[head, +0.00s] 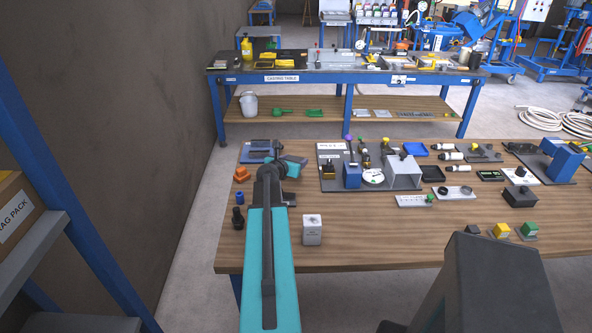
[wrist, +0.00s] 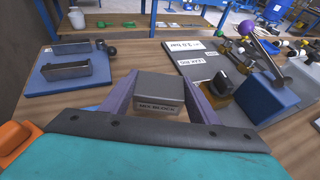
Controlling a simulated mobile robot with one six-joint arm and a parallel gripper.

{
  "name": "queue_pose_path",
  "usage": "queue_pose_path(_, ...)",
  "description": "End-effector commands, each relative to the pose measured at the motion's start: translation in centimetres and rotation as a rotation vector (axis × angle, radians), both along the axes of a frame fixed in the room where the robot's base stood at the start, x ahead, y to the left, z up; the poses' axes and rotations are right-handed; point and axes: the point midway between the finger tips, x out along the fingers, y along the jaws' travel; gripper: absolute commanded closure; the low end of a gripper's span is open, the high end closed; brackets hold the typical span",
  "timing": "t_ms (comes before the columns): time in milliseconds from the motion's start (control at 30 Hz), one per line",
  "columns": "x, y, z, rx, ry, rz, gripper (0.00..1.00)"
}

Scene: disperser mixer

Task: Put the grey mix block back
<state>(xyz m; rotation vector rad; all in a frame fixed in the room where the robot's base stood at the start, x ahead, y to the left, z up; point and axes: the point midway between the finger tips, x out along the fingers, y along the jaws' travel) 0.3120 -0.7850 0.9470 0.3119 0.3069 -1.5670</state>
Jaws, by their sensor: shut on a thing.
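In the head view my gripper (head: 292,163) is over the table's far left part; I cannot make out the block there. A blue plate (wrist: 92,83) with two grey open holders lies left of the gripper in the wrist view. It also shows in the head view (head: 249,158). No block is visible in the holders.
A grey station plate (head: 328,182) with a blue block and a white disc stands right of my gripper. An orange part (head: 242,175) and black parts (head: 238,217) lie left of my arm. A pale labelled box (head: 312,232) stands right of it.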

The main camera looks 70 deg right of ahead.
Motion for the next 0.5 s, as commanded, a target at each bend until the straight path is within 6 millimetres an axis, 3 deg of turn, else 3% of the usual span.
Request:
queue_pose_path(133, 0.0, -0.05, -1.02, -0.001, 0.0, 0.0, 0.79)
queue_pose_path(500, -0.07, -0.06, -1.17, -0.002, 0.0, 0.0, 0.79)
